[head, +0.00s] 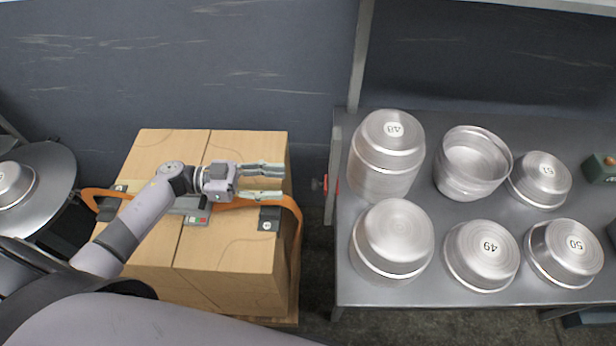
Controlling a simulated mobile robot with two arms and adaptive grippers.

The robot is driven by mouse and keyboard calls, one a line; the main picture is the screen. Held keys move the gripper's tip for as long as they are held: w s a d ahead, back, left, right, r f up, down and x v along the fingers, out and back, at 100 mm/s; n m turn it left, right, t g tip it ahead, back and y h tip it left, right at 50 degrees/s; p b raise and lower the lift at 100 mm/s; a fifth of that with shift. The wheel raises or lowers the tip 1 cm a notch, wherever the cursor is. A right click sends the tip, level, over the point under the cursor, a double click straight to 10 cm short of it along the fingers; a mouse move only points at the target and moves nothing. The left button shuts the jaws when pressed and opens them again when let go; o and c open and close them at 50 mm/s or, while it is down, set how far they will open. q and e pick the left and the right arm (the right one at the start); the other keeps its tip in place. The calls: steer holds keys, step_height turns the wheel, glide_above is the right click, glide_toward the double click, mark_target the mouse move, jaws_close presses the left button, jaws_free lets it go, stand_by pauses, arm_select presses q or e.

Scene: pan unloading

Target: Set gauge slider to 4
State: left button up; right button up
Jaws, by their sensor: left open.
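I cannot clearly make out a gauge slider or its scale. A grey bar-like device (186,205) lies on top of the wooden box (240,155), partly hidden by my left arm. A small panel with red and green marks (196,220) sits at its front edge. A black block with a white mark (268,219) lies on the right of the box top, beside an orange strap (292,207). My left gripper (272,181) is open and empty above the right part of the box, fingers pointing right. My right gripper is not in view.
Several metal pans, some numbered, stand on the grey table (445,298) at right. A green box with an orange knob (601,168) sits at its right edge. A small red part (337,187) is on the table's left side.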

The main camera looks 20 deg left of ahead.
mark_target(325, 185)
arm_select(q)
steer(key=p+x, duration=0.1)
steer(key=x, duration=0.7)
jaws_close()
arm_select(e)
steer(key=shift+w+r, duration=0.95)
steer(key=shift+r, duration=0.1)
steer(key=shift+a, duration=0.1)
